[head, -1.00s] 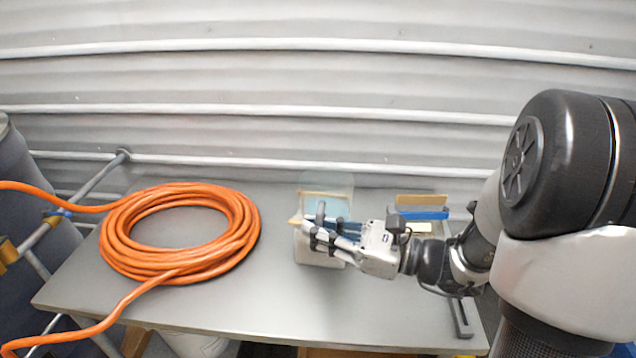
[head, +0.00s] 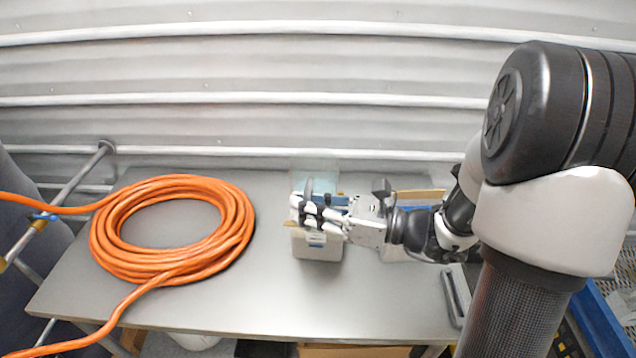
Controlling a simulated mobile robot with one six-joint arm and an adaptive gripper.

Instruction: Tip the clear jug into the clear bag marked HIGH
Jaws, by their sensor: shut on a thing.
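My gripper (head: 312,212) is shut, with its fingers over a pale box on the table. A clear, faintly blue shape (head: 314,170) rises just behind the fingers; it looks like the clear jug in my grip, but its outline is faint and its lower part is hidden. The pale box (head: 318,246) with a small blue mark stands upright below the fingers. I cannot make out a clear bag or the word HIGH. A second pale container (head: 393,253) is mostly hidden behind my wrist, with a tan flap (head: 421,195) behind it.
A coil of orange hose (head: 235,225) lies on the left of the grey table (head: 245,305), its free end running off the front left edge. A ribbed metal wall (head: 250,70) stands behind. The table's front middle is bare.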

